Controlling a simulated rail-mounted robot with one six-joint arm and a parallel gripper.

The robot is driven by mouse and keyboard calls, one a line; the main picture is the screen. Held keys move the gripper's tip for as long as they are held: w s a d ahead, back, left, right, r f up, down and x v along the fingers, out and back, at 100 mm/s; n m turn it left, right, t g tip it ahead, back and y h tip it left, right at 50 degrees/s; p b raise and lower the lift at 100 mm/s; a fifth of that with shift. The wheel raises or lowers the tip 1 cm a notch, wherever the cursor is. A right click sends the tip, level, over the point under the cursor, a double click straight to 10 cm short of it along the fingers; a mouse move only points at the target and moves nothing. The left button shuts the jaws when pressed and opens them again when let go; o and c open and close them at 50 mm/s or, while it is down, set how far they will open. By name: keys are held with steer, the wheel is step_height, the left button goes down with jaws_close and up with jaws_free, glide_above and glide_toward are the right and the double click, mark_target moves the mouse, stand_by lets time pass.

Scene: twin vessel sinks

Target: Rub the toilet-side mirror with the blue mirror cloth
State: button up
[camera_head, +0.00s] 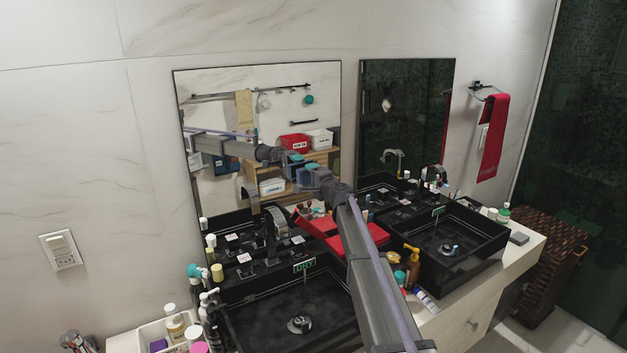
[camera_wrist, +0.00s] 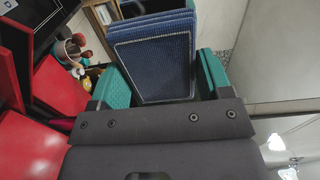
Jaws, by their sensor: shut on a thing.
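My gripper (camera_head: 308,176) is in front of the lower right part of the left mirror (camera_head: 225,100). In the wrist view, its teal fingers (camera_wrist: 157,75) are shut on the blue mirror cloth (camera_wrist: 150,62), a folded, textured stack sticking out past the fingertips. In the head view the cloth is small and hard to separate from its reflection. I cannot tell whether it touches the glass. A second, darker mirror (camera_head: 407,105) hangs to the right. The toilet is not in view, so I cannot tell which mirror is on its side.
Two black vessel sinks (camera_head: 290,318) (camera_head: 455,240) stand on the white counter (camera_head: 485,295). Bottles (camera_head: 207,305) crowd the left sink's side. An open red case (camera_head: 362,240) lies between the sinks, below my arm. A red towel (camera_head: 493,135) hangs at the right.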

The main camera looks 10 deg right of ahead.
steer(key=shift+x, duration=0.9)
stand_by(0.3)
steer(key=shift+w+d, duration=0.2)
steer(key=shift+d, duration=0.45)
steer(key=shift+w+d, duration=0.25)
steer(key=shift+d, duration=0.4)
steer(key=shift+w+d, duration=0.2)
steer(key=shift+d, duration=0.45)
steer(key=shift+w+a, duration=0.1)
steer(key=shift+w, duration=0.05)
steer(key=shift+s+a, duration=0.3)
steer(key=shift+a, duration=0.3)
steer(key=shift+s+a, duration=0.25)
steer(key=shift+a, duration=0.4)
steer(key=shift+s+a, duration=0.3)
steer(key=shift+a, duration=0.3)
